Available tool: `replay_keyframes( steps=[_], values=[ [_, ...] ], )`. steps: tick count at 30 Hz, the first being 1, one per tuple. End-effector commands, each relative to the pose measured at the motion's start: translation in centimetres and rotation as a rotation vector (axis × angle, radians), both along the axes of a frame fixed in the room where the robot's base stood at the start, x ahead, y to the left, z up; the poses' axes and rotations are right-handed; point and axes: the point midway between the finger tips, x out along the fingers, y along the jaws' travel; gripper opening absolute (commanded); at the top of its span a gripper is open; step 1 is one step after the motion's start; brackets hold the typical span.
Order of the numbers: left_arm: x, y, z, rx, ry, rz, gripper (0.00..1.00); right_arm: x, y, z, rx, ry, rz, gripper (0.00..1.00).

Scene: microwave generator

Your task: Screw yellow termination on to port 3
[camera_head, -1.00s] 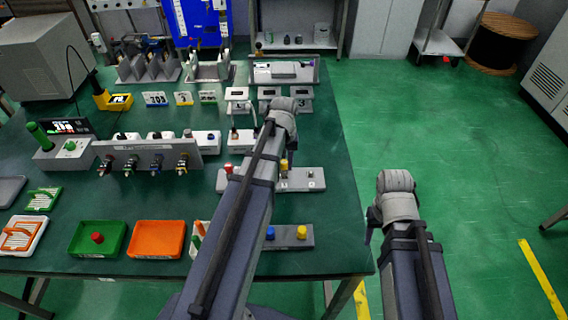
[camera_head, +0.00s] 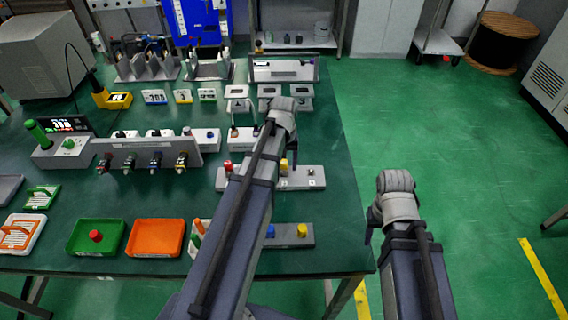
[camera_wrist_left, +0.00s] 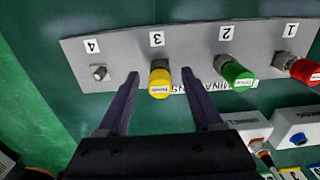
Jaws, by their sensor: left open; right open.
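The grey port plate (camera_wrist_left: 200,45) shows in the left wrist view with ports labelled 1 to 4. The yellow termination (camera_wrist_left: 159,83) sits at port 3, in line with its connector; how far it is threaded cannot be told. A green termination (camera_wrist_left: 233,75) is on port 2 and a red one (camera_wrist_left: 303,70) on port 1. Port 4 (camera_wrist_left: 99,72) is bare. My left gripper (camera_wrist_left: 160,78) is open, one finger on each side of the yellow termination with gaps visible. In the head view the yellow termination (camera_head: 284,165) shows beside my left gripper (camera_head: 291,150). My right gripper (camera_head: 369,236) is open and empty.
A lower grey holder (camera_head: 285,240) carries a blue cap (camera_head: 270,231) and another yellow cap (camera_head: 302,231). Green (camera_head: 80,246) and orange (camera_head: 172,225) trays stand at the front left. The right arm hangs past the table's right edge, over open floor.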

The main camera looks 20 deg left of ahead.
Motion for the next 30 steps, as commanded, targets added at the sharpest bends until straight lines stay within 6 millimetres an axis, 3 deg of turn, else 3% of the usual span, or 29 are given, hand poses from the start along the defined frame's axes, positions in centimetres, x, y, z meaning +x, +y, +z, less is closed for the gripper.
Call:
replay_keyframes(
  steps=[11,30],
  values=[
    [0.0,0.0,0.8,0.0,0.0,0.0,0.67,0.0,0.0,0.8,0.0,0.0,0.0,0.5],
    [0.0,0.0,7.8,0.0,0.0,0.0,0.67,0.0,0.0,7.8,0.0,0.0,0.0,0.5]
  ],
)
